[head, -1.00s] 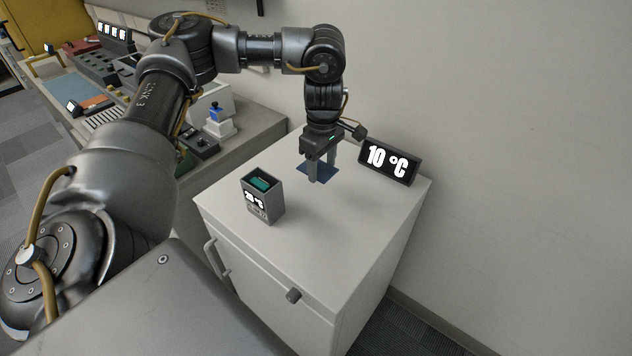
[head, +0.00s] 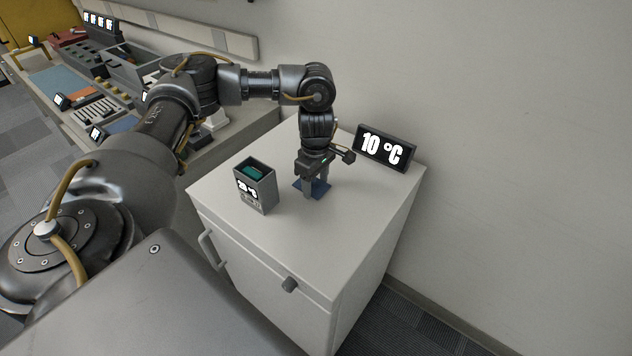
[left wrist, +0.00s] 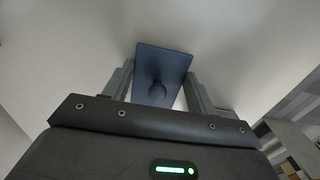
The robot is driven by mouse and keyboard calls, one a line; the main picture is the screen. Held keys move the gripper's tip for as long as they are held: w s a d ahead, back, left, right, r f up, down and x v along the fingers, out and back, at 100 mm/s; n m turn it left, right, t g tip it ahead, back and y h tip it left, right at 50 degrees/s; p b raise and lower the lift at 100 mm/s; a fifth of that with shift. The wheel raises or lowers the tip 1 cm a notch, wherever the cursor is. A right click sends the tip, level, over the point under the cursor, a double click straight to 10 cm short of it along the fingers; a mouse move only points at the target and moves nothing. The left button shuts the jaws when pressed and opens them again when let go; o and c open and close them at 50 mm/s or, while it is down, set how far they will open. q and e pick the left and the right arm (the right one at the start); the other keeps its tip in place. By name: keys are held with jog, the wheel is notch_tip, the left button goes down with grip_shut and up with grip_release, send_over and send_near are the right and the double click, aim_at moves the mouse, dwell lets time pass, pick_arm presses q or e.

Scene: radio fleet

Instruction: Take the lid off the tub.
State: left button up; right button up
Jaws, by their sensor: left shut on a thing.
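The tub (head: 266,197) is a small grey open-topped box with a lit readout, standing upright on the white cabinet. Something teal shows inside its open top. The lid (head: 321,188) is a flat dark blue square, off the tub and to its right. In the left wrist view the lid (left wrist: 172,66) shows a round knob (left wrist: 157,91) between the fingers. My left gripper (head: 315,190) points down and is shut on the lid. I cannot tell whether the lid touches the cabinet top. My right gripper is not in view.
The white cabinet top (head: 345,205) has free room in front of and right of the lid. A black display reading 10 °C (head: 386,148) stands behind at the right, near the wall. A bench with control panels (head: 95,115) is at the left.

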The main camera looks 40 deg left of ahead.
aim_at(316, 187)
pick_arm(q)
jog(key=shift+d, duration=0.1)
jog(key=shift+f, duration=0.1)
jog(key=o, duration=1)
jog(key=shift+o, duration=0.4)
jog(key=shift+r, duration=0.4)
notch_tip(316, 187, up, 12)
jog(key=shift+f+p, duration=0.2)
jog(key=shift+p, duration=0.15)
